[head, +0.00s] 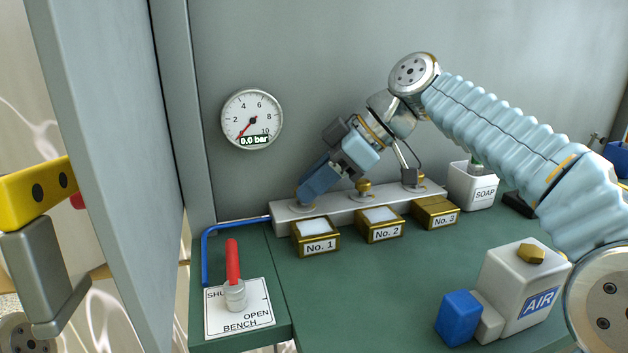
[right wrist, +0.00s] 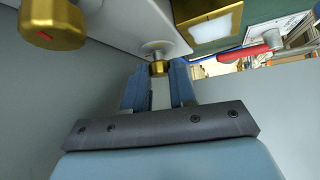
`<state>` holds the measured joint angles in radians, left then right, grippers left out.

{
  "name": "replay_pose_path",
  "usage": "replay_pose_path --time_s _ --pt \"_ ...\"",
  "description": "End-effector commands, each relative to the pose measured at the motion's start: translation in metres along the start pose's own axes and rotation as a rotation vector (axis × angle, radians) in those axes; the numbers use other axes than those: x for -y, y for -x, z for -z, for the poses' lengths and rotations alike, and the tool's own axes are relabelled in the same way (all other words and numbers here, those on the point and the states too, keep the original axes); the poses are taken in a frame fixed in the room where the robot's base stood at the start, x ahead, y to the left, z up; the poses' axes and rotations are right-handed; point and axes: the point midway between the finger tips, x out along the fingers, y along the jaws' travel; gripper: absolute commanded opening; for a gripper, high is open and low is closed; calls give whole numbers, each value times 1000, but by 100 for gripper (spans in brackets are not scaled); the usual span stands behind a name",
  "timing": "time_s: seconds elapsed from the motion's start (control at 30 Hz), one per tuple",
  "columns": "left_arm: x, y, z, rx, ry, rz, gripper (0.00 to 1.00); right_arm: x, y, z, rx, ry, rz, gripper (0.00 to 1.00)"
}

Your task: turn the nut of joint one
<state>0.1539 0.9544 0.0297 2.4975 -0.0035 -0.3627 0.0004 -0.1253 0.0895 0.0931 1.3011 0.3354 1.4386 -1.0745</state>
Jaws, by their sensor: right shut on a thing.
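My right gripper (head: 308,194) reaches down to the left end of the pale manifold block (head: 335,207), behind the box marked No. 1. In the head view its blue fingers hide the nut there. In the right wrist view the brass nut of joint one (right wrist: 160,68) sits between the fingertips, on a short silvery stem, and the gripper is shut on it. A second brass nut (head: 365,187) stands on the middle of the block, clear of the gripper; it also shows in the right wrist view (right wrist: 52,25) with a red mark.
The gauge (head: 252,120) reads 0.0 bar. Boxes No. 1 (head: 318,246), No. 2 (head: 381,235) and No. 3 (head: 436,221) line the block's front. A red valve lever (head: 232,261) stands at front left, an AIR unit (head: 517,284) at right. The green bench middle is clear.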

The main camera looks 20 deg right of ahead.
Motion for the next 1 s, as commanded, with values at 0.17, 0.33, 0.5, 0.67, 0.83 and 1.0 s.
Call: replay_pose_path --time_s 0.17,0.33,0.5,0.67,0.83,1.0 --pt "0 0 0 0 0 0 56 0 0 -1 2 -1 -2 27" --pt "0 0 0 0 0 0 56 0 0 0 1 -1 -2 51" --pt "0 0 0 0 0 0 56 0 0 0 1 -1 -1 51" --pt "-1 2 0 0 0 0 56 0 10 0 0 -1 -3 51" --pt "-3 8 0 1 -1 0 56 -1 45 1 0 -2 -6 51" --pt "-7 16 0 2 -2 -1 56 -1 88 2 0 -3 -6 51"
